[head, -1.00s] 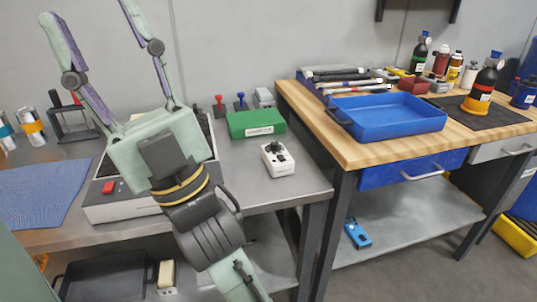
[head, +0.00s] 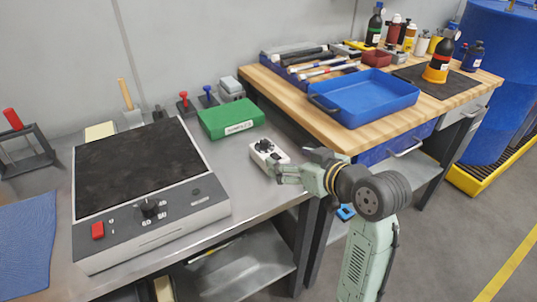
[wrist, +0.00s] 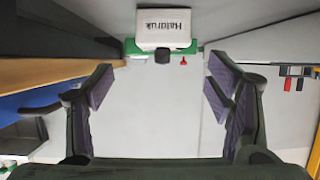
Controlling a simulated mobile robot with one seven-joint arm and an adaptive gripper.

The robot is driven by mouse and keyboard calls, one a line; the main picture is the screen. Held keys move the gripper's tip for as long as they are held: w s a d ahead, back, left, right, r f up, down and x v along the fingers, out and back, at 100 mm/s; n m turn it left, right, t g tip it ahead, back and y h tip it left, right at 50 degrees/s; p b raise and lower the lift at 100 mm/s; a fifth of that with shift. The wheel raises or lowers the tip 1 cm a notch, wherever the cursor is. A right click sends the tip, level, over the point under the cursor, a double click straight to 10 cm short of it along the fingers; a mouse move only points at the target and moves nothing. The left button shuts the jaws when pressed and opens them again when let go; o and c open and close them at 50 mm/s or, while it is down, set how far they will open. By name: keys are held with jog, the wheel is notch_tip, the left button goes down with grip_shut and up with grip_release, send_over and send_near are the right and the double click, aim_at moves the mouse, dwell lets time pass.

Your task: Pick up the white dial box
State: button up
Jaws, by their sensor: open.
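The white dial box (head: 262,157) stands on the grey metal bench near its right end, with a black dial on top. My gripper (head: 283,172) is low over the bench edge, close in front of the box in the head view, and covers part of its lower right side. In the wrist view the white box (wrist: 166,28) shows at the top centre, with dark lettering on its face and its black dial below. My gripper (wrist: 160,90) is open there with nothing between its fingers. I cannot tell whether a finger touches the box.
A green box (head: 232,120) stands behind the white box. A large hotplate device (head: 150,180) fills the bench to the left. The wooden-topped bench with a blue tray (head: 368,96) stands close on the right. A red and a blue stamp-like tool (head: 209,97) stand by the wall.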

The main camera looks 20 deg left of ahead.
aim_at(275, 154)
jog(key=x, duration=0.4)
jog(key=shift+w+a, duration=0.15)
jog(key=shift+a, duration=0.05)
jog(key=shift+p+x, duration=0.8)
jog(key=shift+x, duration=1.9)
jog(key=shift+c, duration=0.5)
jog(key=c, duration=1.3)
